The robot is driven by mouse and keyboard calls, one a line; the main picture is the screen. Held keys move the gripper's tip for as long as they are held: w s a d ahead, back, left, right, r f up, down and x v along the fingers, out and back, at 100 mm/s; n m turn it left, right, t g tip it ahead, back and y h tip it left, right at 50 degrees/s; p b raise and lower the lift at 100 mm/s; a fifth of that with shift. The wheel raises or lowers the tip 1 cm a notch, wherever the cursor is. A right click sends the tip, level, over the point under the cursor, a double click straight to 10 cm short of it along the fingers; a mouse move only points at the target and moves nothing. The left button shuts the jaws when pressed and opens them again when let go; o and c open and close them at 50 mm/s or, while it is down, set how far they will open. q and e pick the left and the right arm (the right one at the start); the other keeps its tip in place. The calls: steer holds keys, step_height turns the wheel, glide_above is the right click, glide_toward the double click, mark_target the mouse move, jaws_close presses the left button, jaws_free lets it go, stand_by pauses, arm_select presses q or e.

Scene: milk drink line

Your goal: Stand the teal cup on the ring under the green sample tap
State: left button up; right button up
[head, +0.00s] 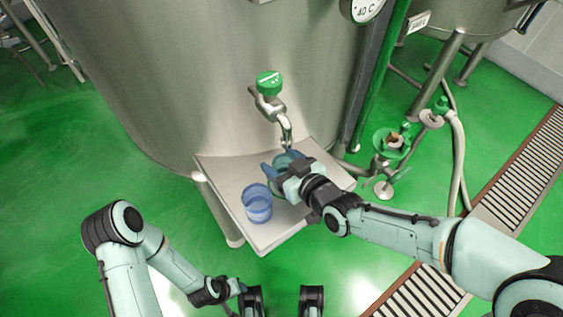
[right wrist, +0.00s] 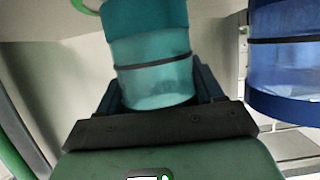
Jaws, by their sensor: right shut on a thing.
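The teal cup (head: 287,158) is between the fingers of my right gripper (head: 282,168), just below the spout of the green sample tap (head: 269,84) in the head view. In the right wrist view the teal cup (right wrist: 154,60) has a dark band, and the shut fingers (right wrist: 160,92) flank it. I cannot tell whether its base touches the shelf. The ring is not clearly seen; the cup and gripper cover the area under the spout. My left gripper (head: 236,288) is low in the head view, its fingers too unclear to judge.
A blue cup (head: 257,205) stands on the pale shelf (head: 228,172), left of my right gripper; it also shows in the right wrist view (right wrist: 285,60). The steel tank (head: 190,80) rises behind the shelf. Valves and a hose (head: 455,150) stand at right.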

arm_select(q)
steer(key=shift+w+f, duration=0.1)
arm_select(e)
steer(key=shift+f, duration=0.15)
steer(key=o, duration=1.1)
arm_select(q)
steer(key=shift+w+a+f, duration=0.1)
steer(key=shift+w+a, duration=0.05)
arm_select(e)
steer(key=shift+r, duration=0.3)
arm_select(q)
steer(key=shift+g, duration=0.5)
steer(key=shift+s+d+r+p, duration=0.3)
steer(key=shift+s+r, duration=0.15)
steer(key=shift+s, duration=0.1)
steer(key=shift+s+d+r+p, duration=0.25)
steer(key=shift+s+r+p, duration=0.15)
steer(key=shift+s, duration=0.15)
steer(key=shift+s+d+r+p, duration=0.25)
steer(key=shift+s+r, duration=0.2)
steer(key=shift+s, duration=0.1)
arm_select(e)
steer(key=v, duration=1.2)
steer(key=shift+w+f, duration=0.1)
